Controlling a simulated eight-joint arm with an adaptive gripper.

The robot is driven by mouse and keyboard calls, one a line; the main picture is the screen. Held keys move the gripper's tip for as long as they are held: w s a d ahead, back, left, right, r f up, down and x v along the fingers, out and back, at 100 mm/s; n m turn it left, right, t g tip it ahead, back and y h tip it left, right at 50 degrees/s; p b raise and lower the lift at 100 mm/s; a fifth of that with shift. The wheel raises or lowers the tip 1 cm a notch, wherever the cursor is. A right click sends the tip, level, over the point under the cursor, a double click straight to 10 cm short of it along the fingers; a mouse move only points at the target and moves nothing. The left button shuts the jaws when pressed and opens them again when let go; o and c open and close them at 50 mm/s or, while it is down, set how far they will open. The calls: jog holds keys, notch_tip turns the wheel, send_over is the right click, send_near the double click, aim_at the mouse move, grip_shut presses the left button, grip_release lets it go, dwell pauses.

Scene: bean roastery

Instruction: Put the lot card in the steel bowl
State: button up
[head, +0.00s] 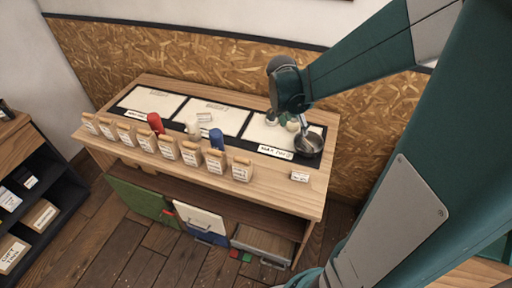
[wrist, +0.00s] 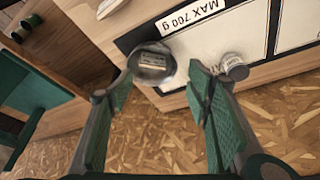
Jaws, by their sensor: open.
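The steel bowl (head: 312,150) stands at the right end of the bench, beside the MAX 700 g sign. It also shows in the wrist view (wrist: 140,72), near the left fingertip. A small pale card with printed lines, which looks like the lot card (wrist: 152,61), lies inside the bowl. Its print is too small to read. My gripper (wrist: 163,70) is open and empty, with its fingers spread above the bowl area. In the head view my gripper (head: 288,119) hangs over the right panel and partly hides what is below it.
A small jar (wrist: 235,68) stands beside the bowl. Several labelled bags (head: 167,147) line the bench front, with a red cylinder (head: 155,123) and a blue one (head: 216,139) behind. A small white label block (head: 299,176) sits at the front right.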

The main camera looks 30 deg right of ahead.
jog(key=s+a+r+n+t+y, duration=0.1)
jog(key=s+a+r+n+t, duration=0.1)
jog(key=s+a+r+n, duration=0.2)
jog(key=s+a+r+n+t+y, duration=0.1)
jog(key=s+a+r+n, duration=0.3)
jog(key=a, duration=0.7)
jog(key=s+a+r+n+t+y, duration=0.2)
jog(key=s+a+r+n, duration=0.2)
jog(key=s+a+n, duration=0.2)
jog(key=shift+s+a+r+n+t, duration=0.2)
jog(key=shift+a+r+n+t, duration=0.2)
jog(key=shift+a, duration=0.8)
